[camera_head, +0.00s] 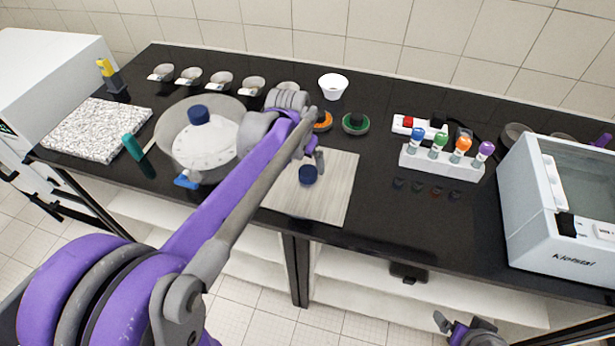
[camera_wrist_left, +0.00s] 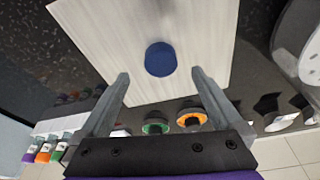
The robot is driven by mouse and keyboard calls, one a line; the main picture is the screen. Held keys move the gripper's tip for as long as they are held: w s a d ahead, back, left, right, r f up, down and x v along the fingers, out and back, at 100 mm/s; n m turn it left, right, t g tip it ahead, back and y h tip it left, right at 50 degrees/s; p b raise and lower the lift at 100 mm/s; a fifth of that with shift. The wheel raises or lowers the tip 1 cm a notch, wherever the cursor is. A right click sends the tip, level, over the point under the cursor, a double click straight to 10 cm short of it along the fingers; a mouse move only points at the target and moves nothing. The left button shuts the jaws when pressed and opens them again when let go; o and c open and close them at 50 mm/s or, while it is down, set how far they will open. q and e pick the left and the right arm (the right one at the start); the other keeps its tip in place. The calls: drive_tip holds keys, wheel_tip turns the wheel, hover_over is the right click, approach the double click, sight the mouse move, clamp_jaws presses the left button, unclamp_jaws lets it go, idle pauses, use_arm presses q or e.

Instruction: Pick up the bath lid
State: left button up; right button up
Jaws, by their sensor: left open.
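The bath lid (camera_head: 337,190) appears to be the pale wood-grained square panel with a dark blue round knob (camera_head: 308,175), lying flat on the black bench. In the left wrist view the panel (camera_wrist_left: 120,30) fills the upper middle, with the knob (camera_wrist_left: 160,59) near its centre. My left gripper (camera_wrist_left: 159,73) is open above the panel. In that view the knob appears between its fingertips; contact cannot be told. My left arm hides part of the panel in the head view. My right gripper (camera_head: 455,325) shows partly at the bottom edge, below the bench front; its jaws are unclear.
The white bath (camera_head: 545,235) stands at the right. A rack (camera_head: 440,162) of coloured-cap bottles stands behind and right of the panel. A round pan (camera_head: 172,140) with a blue knob sits at left. Orange and green-topped items (camera_head: 355,123) lie behind. Bench right of the panel is clear.

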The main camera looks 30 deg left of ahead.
sight(308, 171)
use_arm(q)
drive_tip(key=x, duration=0.5)
drive_tip(key=shift+w, duration=0.25)
clamp_jaws()
